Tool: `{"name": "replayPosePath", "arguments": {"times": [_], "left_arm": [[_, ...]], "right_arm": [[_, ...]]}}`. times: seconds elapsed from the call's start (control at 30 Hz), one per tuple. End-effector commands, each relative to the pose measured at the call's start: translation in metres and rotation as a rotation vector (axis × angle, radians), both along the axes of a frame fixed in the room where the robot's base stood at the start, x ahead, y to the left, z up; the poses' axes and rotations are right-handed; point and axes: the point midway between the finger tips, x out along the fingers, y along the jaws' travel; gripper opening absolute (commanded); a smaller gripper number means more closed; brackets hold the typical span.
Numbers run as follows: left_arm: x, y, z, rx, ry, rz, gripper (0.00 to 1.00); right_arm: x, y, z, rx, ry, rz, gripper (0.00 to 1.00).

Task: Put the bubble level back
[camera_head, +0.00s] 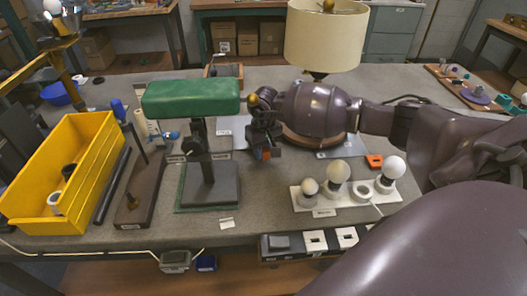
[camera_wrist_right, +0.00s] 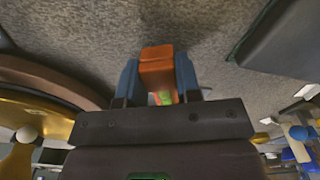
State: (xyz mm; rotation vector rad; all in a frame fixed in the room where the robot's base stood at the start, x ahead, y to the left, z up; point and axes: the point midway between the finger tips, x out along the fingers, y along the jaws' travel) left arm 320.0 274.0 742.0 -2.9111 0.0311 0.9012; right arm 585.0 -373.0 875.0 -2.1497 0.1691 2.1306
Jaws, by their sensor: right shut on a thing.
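The bubble level (camera_wrist_right: 157,62) is a small orange block with a green spot, seen in the right wrist view between the two blue fingertips of my right gripper (camera_wrist_right: 158,80). The gripper is shut on it. In the head view my right gripper (camera_head: 264,150) is over the middle of the table, just right of the green-shaded lamp, and a bit of the orange level (camera_head: 266,155) shows at its tip. The level appears close above the grey table surface; any contact cannot be told. My left gripper is not seen.
The green-shaded lamp (camera_head: 190,97) stands close on the left, and a cream-shaded lamp (camera_head: 325,38) stands behind my right arm. A white bulb rack (camera_head: 325,208) and an orange piece (camera_head: 375,161) lie to the right. A yellow bin (camera_head: 92,165) sits at left.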

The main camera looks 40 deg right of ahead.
Motion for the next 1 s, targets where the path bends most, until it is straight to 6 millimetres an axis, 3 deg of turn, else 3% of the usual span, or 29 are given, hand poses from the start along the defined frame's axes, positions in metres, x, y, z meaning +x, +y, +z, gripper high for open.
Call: {"name": "replayPosePath", "arguments": {"times": [0.63,0.67,0.7,0.83,1.0], "left_arm": [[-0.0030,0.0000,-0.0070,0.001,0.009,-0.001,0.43],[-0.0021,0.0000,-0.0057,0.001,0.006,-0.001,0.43],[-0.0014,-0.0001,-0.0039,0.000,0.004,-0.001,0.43],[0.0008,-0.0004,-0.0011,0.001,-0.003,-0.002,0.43],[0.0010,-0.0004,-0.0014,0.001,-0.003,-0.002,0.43]], "right_arm": [[0.0004,-0.0001,-0.0148,0.000,-0.001,0.001,0.00],[0.0002,-0.0001,-0.0148,0.000,-0.001,0.001,0.33],[0.0003,-0.0001,-0.0137,0.001,-0.002,0.000,0.39],[0.0003,0.0000,-0.0132,0.001,-0.002,0.000,0.57],[0.0002,0.0001,-0.0134,0.001,-0.001,0.000,0.57]]}}
